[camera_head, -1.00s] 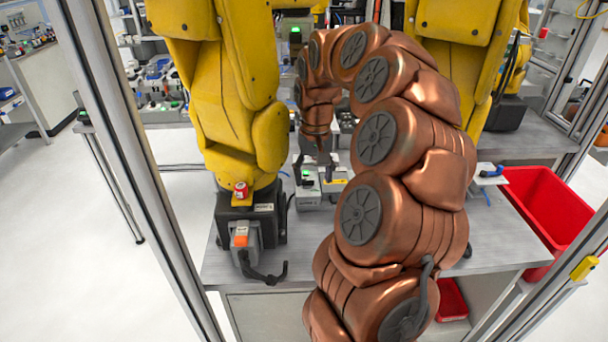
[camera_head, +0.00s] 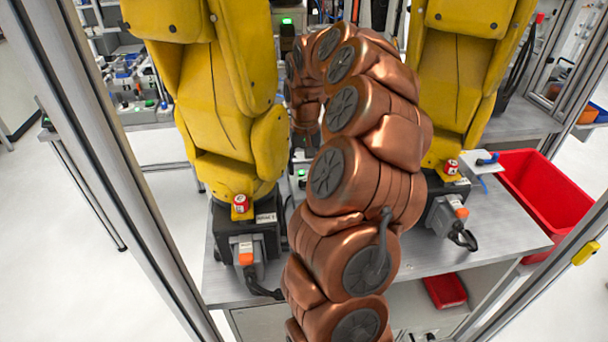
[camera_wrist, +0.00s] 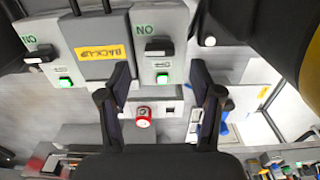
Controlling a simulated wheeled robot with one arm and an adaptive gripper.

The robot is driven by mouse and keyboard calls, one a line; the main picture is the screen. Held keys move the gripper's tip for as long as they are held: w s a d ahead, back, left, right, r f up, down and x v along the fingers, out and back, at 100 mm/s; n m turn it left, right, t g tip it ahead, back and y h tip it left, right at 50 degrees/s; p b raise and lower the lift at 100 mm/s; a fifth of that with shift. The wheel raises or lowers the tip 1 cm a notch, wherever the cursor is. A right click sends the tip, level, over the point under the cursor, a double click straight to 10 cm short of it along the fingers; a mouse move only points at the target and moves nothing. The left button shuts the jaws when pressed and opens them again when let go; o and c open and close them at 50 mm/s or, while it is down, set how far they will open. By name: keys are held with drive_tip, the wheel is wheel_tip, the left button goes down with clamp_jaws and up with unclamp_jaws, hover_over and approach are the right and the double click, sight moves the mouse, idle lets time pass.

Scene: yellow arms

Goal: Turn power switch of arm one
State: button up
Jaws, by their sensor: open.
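In the wrist view my gripper (camera_wrist: 160,75) is open, with nothing between its fingers. Ahead of it is a grey box with a black switch (camera_wrist: 159,47), upside-down lettering like "ON" and a lit green button (camera_wrist: 162,78). A similar box with a black switch (camera_wrist: 40,55) and green light is at the left. A grey panel with a yellow "BACKUP" label (camera_wrist: 103,52) lies between them. A red round knob (camera_wrist: 143,115) is below the fingertips' level, between the fingers in the picture. No arm number is readable here. In the head view my copper arm hides the gripper.
Two yellow arms stand on the table, with a left base (camera_head: 245,245) and a right base (camera_head: 440,215), each with a red round part. Red bins (camera_head: 545,200) are at the right. Metal frame posts (camera_head: 140,170) stand close on the left.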

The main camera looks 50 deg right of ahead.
sight(305, 180)
drive_tip(key=shift+f+p, duration=0.55)
drive_tip(key=shift+f, duration=1.8)
drive_tip(key=shift+c, duration=0.4)
drive_tip(key=c, duration=1.1)
drive_tip(key=shift+o, duration=0.2)
drive_tip(key=shift+n+b, duration=0.4)
drive_tip(key=shift+b, duration=0.05)
drive_tip(key=n+b, duration=0.2)
drive_tip(key=n, duration=0.1)
drive_tip(key=shift+f+b, duration=0.1)
drive_tip(key=shift+b, duration=0.2)
drive_tip(key=n+b, duration=0.2)
drive_tip(key=n, duration=0.7)
drive_tip(key=shift+b, duration=0.4)
drive_tip(key=n, duration=0.5)
drive_tip(key=shift+w+r, duration=0.1)
drive_tip(key=shift+r, duration=0.1)
